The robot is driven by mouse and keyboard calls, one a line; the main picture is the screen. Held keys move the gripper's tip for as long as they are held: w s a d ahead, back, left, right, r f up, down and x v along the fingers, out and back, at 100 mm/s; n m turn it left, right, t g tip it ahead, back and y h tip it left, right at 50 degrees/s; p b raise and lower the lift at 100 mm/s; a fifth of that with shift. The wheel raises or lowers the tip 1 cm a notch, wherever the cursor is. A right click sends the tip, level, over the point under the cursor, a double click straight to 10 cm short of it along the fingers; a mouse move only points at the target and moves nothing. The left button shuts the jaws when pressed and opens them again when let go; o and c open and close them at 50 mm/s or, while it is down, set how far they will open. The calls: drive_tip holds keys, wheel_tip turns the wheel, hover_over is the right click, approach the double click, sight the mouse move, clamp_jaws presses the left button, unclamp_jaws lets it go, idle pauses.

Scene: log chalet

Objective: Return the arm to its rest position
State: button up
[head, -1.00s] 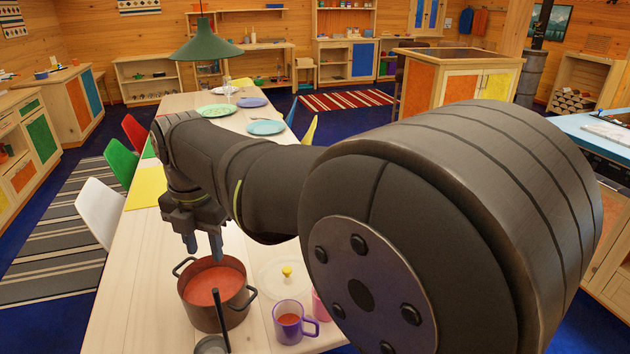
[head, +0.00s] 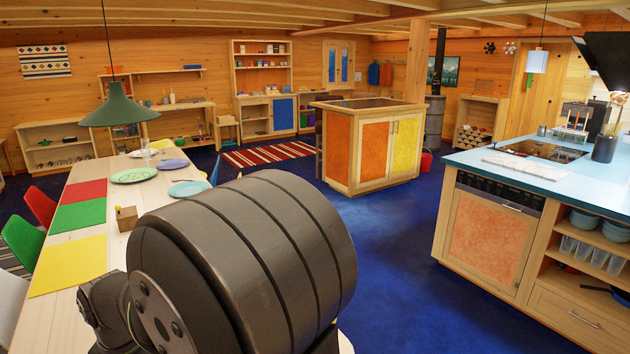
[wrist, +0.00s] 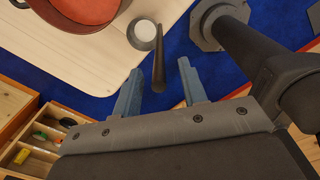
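In the wrist view my gripper (wrist: 158,90) is open, with its two blue-grey fingers apart and nothing held between them. Below, a ladle with a round pale bowl (wrist: 143,36) and a dark upright handle (wrist: 158,62) stands by the table's edge. The handle's top appears in the gap between the fingers, apart from them. A brown pot (wrist: 90,24) with red contents shows at the top left, partly cut off. In the head view my arm (head: 240,265) fills the lower middle, and the gripper is not visible there.
In the head view the long wooden table (head: 98,256) has coloured mats and plates under a green lamp (head: 120,110). A blue-topped counter (head: 470,160) stands at the right. Blue floor (head: 420,290) is free between. An open compartment box (wrist: 40,140) shows in the wrist view.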

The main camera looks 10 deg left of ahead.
wheel_tip(320, 180, down, 3)
drive_tip(key=shift+a+f, duration=0.1)
idle(0.5)
wheel_tip(320, 180, up, 16)
idle(2.3)
